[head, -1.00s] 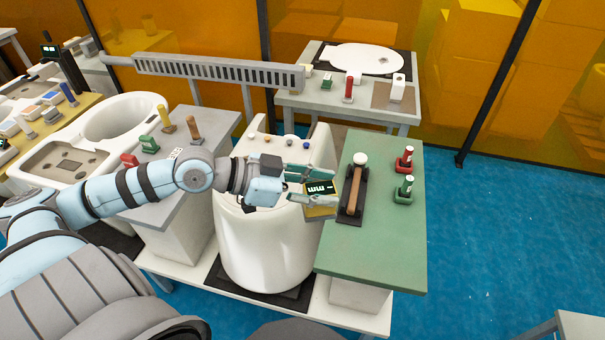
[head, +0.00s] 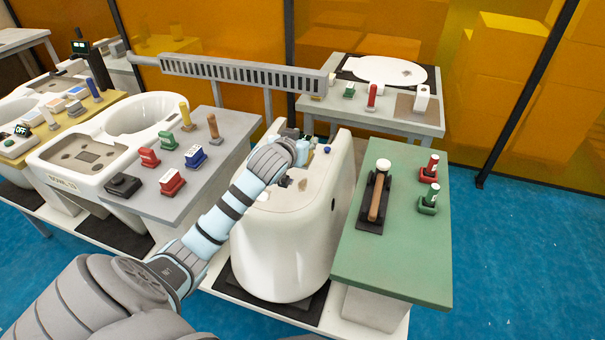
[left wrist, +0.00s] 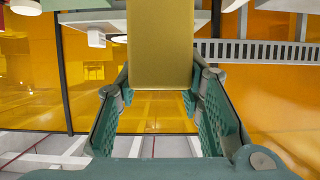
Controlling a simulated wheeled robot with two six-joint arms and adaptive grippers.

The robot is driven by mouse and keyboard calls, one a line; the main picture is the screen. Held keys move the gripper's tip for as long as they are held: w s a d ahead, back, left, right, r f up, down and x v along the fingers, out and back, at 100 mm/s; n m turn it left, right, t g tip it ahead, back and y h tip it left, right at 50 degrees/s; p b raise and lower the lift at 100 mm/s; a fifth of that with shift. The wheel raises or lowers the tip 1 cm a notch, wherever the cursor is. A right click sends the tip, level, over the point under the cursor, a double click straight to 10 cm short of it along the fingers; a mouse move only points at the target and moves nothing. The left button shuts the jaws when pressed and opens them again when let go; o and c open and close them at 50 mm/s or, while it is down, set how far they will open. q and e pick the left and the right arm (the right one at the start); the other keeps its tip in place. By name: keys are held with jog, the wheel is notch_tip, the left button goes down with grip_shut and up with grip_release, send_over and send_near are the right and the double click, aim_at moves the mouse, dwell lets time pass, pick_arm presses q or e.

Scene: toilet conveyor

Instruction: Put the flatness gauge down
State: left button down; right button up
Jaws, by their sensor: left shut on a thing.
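The flatness gauge (left wrist: 160,45) shows in the left wrist view as a plain yellow block. My left gripper (left wrist: 160,95) is shut on it, with the green fingers on either side. In the head view my left arm reaches over the back of the white toilet body (head: 283,248). There the wrist hides most of the gripper, and I cannot make out the gauge clearly. In the earlier head frame the gauge shows a dark display on its face. My right gripper is in neither view.
A green table (head: 390,260) on the right holds a wooden-handled tool (head: 377,205) and red and green stamps (head: 428,200). A grey table (head: 215,133) on the left carries several stamps. A slotted rail (head: 245,74) runs behind. The front right of the green table is clear.

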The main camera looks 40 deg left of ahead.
pick_arm(q)
notch_tip(320, 180, down, 9)
jog(key=shift+f+b, duration=0.1)
jog(key=shift+b, duration=0.7)
jog(key=c, duration=1.1)
grip_release()
jog(key=shift+d, duration=0.1)
jog(key=p+v, duration=0.2)
jog(key=v, duration=1)
jog(key=shift+p, duration=0.3)
jog(key=shift+w, duration=0.1)
